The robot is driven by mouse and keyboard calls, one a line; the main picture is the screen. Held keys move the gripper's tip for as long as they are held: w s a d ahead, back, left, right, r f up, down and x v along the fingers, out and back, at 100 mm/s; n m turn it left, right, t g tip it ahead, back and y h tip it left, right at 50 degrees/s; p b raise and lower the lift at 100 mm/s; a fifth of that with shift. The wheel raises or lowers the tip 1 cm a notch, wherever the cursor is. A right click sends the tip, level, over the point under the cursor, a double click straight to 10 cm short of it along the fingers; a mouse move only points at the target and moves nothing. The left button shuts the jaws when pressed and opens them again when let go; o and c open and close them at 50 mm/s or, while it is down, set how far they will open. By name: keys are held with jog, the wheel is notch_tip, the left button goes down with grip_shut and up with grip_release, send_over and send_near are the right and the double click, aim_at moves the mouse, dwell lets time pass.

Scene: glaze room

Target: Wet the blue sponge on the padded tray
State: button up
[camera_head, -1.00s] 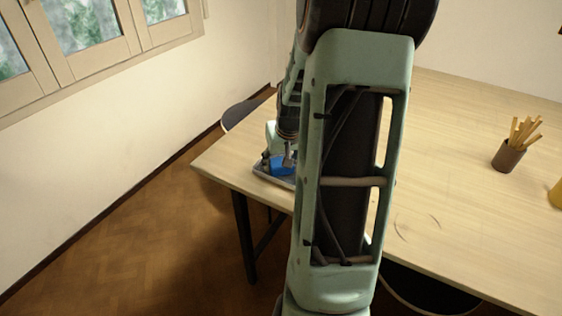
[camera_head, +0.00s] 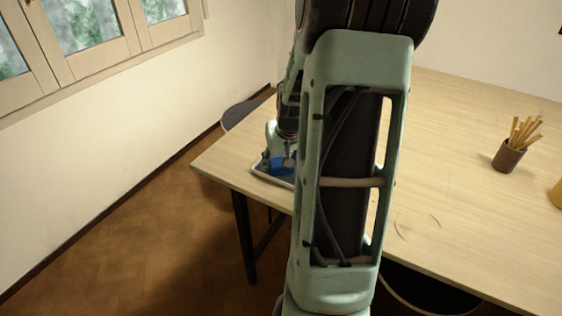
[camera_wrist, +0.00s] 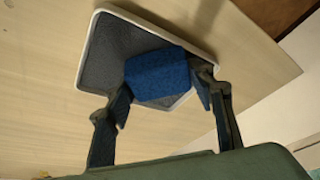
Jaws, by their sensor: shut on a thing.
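The blue sponge (camera_wrist: 158,73) is between the two fingers of my gripper (camera_wrist: 163,88) in the wrist view, and the gripper is shut on it. It also shows in the head view (camera_head: 283,164), partly hidden by my arm. The padded tray (camera_wrist: 100,60) has a pale rim and a dark grey textured pad. The sponge is over the tray, covering part of the pad; I cannot tell whether it still touches the pad. In the head view the tray (camera_head: 262,173) lies near the table's left corner, mostly behind my gripper and arm.
The wooden table (camera_head: 460,215) is largely clear on the right. A brown cup (camera_head: 508,156) of wooden sticks stands there, beside a yellow thing (camera_head: 557,193) cut by the picture edge. A dark seat (camera_head: 240,115) is behind the table's left side, and another (camera_head: 430,291) is in front.

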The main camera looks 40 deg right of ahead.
aim_at(280, 162)
jog(key=shift+r+p, duration=2.45)
jog(key=shift+r, duration=1.05)
jog(key=a+f+n+y, duration=0.1)
jog(key=a+f+n, duration=0.1)
jog(key=a, duration=1.2)
jog(key=a+f+n, duration=0.2)
jog(key=a+f, duration=0.1)
jog(key=a, duration=1)
jog(key=shift+a+y, duration=0.35)
jog(key=shift+y, duration=0.05)
